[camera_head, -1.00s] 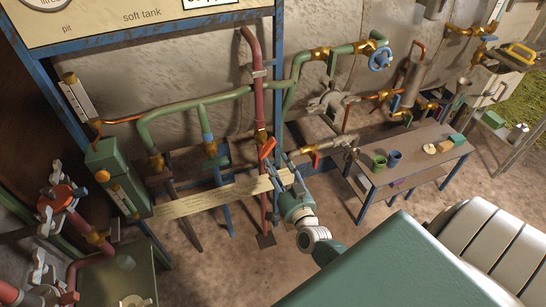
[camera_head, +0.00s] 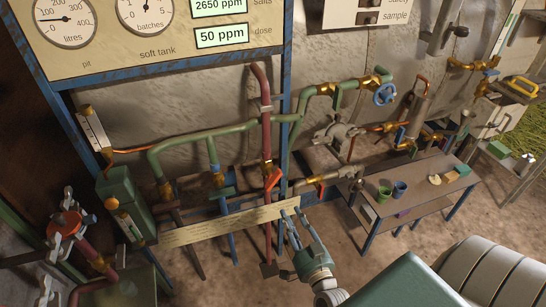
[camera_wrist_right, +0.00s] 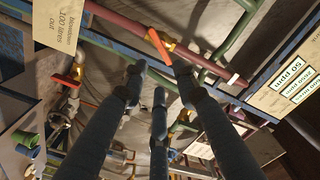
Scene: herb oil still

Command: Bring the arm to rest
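My right gripper (camera_head: 292,216) is in the lower middle of the head view, with its blue-grey fingers pointing up and away toward the pipework. The fingers are apart and nothing is between them. In the right wrist view the dark fingers (camera_wrist_right: 160,80) are also spread and empty. A red-orange valve handle (camera_head: 272,179) on the upright red pipe is beyond the fingertips; it also shows in the wrist view (camera_wrist_right: 158,46). I cannot tell the exact gap between the fingertips and the pipework. My left gripper is not in view.
A long cream label strip (camera_head: 228,225) crosses the pipes beside the right gripper. A low table (camera_head: 415,186) with a green cup (camera_head: 384,194) and a blue cup (camera_head: 400,189) stands to the right. A blue upright post (camera_head: 287,90) rises behind. Open floor lies between the gripper and the table.

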